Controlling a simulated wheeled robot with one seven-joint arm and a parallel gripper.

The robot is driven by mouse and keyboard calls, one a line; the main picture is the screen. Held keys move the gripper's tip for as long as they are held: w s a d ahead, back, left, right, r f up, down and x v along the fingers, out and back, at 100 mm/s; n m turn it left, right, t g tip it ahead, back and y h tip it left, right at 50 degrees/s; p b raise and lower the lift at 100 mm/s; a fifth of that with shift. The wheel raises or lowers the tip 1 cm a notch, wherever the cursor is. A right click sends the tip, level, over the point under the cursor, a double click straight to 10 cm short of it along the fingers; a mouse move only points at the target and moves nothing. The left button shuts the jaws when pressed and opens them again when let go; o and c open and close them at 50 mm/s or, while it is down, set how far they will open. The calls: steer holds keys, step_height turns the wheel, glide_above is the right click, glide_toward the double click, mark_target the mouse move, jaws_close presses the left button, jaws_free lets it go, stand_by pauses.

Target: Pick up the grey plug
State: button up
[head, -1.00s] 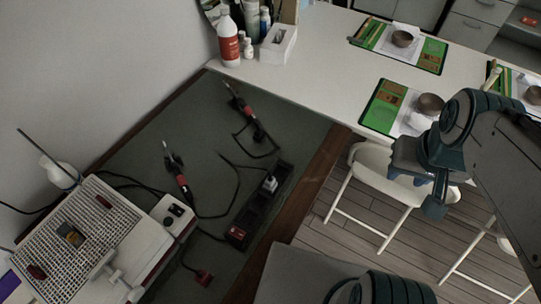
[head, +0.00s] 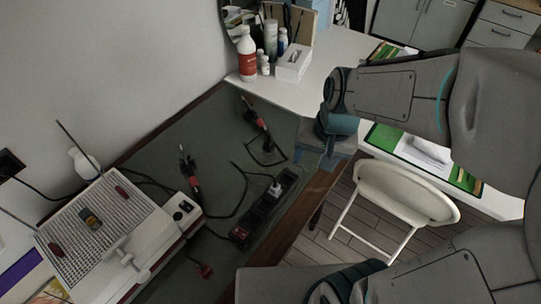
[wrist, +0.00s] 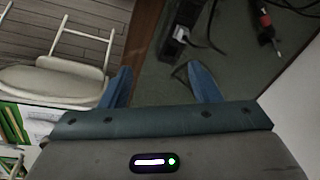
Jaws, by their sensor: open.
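The grey plug (head: 274,188) looks pale grey and sits upright in the black power strip (head: 262,207), towards its far end, on the green mat. It also shows in the wrist view (wrist: 181,33), beyond my fingertips and a little right of centre. My gripper (head: 322,163) is above the wooden edge of the bench, to the right of the plug and apart from it. In the wrist view its two blue fingers (wrist: 162,75) are spread with nothing between them. The plug's lower part is hidden in the strip.
Two red-and-black tools (head: 192,180) and loose black cables lie left of the strip. A white machine (head: 115,240) stands at left. A white chair (head: 400,195) stands right of the bench.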

steer(key=w+a+f+m+g+h+p, duration=0.1)
steer(key=w+a+f+m+g+p, duration=0.1)
steer(key=w+a+f+m+p, duration=0.35)
steer(key=b, duration=0.3)
glide_above(275, 186)
steer(key=shift+n+h, duration=0.25)
steer(key=shift+h, duration=0.05)
steer(key=f, duration=1)
steer(key=shift+d+f, duration=0.3)
steer(key=shift+f, duration=0.1)
steer(key=shift+a+f, duration=0.15)
steer(key=shift+f, duration=1.3)
steer(key=shift+a+f, duration=0.1)
steer(key=shift+f, duration=1.3)
jaws_close()
